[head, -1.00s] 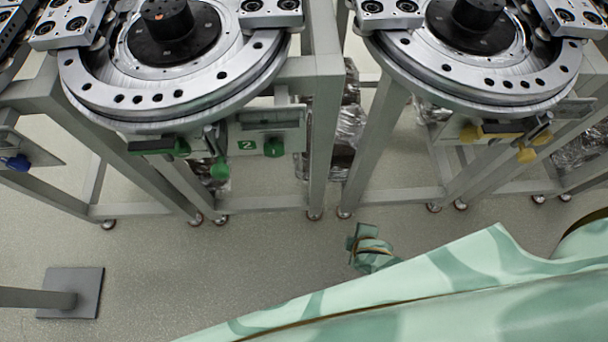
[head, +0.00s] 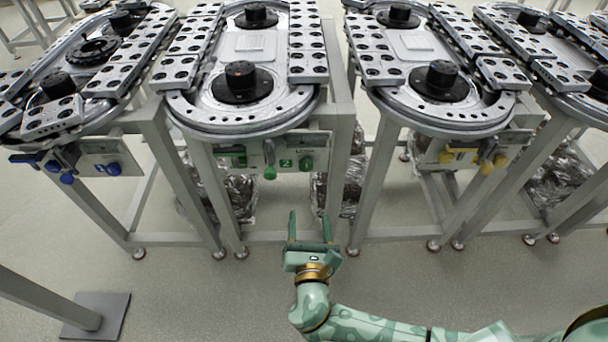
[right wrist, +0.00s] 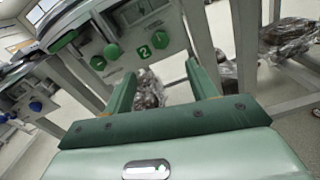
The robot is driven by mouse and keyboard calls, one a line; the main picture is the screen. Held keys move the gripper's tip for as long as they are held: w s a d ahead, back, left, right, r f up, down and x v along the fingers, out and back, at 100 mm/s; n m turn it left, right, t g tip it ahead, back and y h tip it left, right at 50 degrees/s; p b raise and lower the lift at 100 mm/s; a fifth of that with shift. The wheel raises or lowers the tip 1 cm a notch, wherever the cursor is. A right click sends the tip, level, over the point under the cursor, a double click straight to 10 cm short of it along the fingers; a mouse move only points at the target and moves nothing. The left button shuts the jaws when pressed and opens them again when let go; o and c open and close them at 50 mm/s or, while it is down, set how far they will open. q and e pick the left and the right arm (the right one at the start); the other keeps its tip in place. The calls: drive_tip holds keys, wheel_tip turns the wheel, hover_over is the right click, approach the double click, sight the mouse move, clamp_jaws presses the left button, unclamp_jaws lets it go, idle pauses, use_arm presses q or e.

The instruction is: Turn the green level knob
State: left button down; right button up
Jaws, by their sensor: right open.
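The second station's panel (head: 288,152) carries a "2" label and several green controls under the track's front rim. A green knob (head: 306,163) is right of the label, and a lower green knob (head: 270,173) hangs left of it. I cannot tell which is the level knob. My right gripper (head: 309,219) is open and empty, below and in front of the panel, apart from every knob. My left gripper is not in view.
The station's ring track (head: 239,116) overhangs the panel. Neighbouring stations have blue knobs (head: 113,168) and yellow knobs (head: 487,167). Grey frame legs (head: 337,190) stand beside the panel, with wrapped bundles (head: 238,195) beneath. The floor in front is mostly clear.

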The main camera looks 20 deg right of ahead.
sight(307, 168)
drive_tip(key=b+x, duration=0.2)
drive_tip(key=x, duration=0.5)
drive_tip(key=b+x, duration=0.2)
drive_tip(key=x, duration=0.6)
drive_tip(key=shift+f, duration=0.2)
drive_tip(key=shift+w+d+r, duration=0.15)
drive_tip(key=shift+w+d, duration=0.05)
drive_tip(key=shift+w, duration=0.3)
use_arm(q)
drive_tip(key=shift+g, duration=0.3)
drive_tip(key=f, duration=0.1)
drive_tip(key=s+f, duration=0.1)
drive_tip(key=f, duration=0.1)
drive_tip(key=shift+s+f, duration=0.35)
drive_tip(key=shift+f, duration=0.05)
use_arm(e)
drive_tip(key=c, duration=1)
